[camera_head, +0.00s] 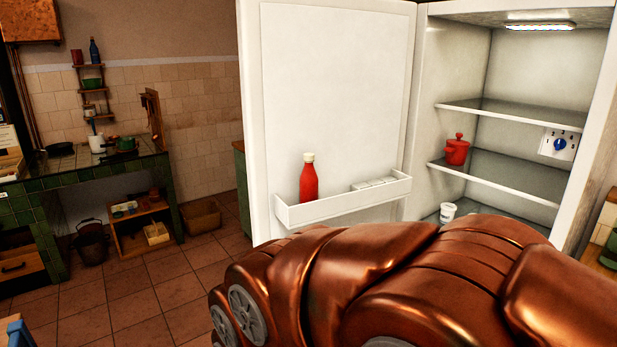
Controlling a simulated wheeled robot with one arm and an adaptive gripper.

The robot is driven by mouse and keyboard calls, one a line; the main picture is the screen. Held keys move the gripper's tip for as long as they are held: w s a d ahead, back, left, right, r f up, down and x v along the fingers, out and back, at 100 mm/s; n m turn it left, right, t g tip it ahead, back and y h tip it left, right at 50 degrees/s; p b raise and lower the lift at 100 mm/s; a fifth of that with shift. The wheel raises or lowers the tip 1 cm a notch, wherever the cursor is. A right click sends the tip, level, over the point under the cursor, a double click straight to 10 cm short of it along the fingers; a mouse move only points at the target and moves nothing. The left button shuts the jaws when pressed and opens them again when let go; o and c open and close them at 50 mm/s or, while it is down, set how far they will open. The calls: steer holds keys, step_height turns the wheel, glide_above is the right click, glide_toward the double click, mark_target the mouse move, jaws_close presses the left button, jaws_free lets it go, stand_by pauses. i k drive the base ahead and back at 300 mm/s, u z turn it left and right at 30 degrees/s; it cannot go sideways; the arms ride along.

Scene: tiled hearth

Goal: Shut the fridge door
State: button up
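The fridge door (335,95) stands wide open, swung out to the left of the fridge, with its white inner face toward me. Its door shelf (345,205) holds a red bottle (309,180) with a pale cap and a white egg-tray-like item (373,184). The fridge (520,80) is lit inside. A red lidded pot (457,150) stands on a shelf and a white cup (447,212) lower down. My copper-coloured arm fills the lower middle and right, in front of the fridge's lower part. My gripper is not visible, and the door's lower edge is hidden.
A green-tiled counter (85,170) with pots stands at the left wall. Under it are a bucket (91,241) and a wooden shelf unit (140,228). Tiled floor (150,290) is clear left of the door. A wooden surface (604,235) borders the fridge at right.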

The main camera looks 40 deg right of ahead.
mark_target(330, 80)
steer(key=i, duration=3)
steer(key=z, duration=0.9)
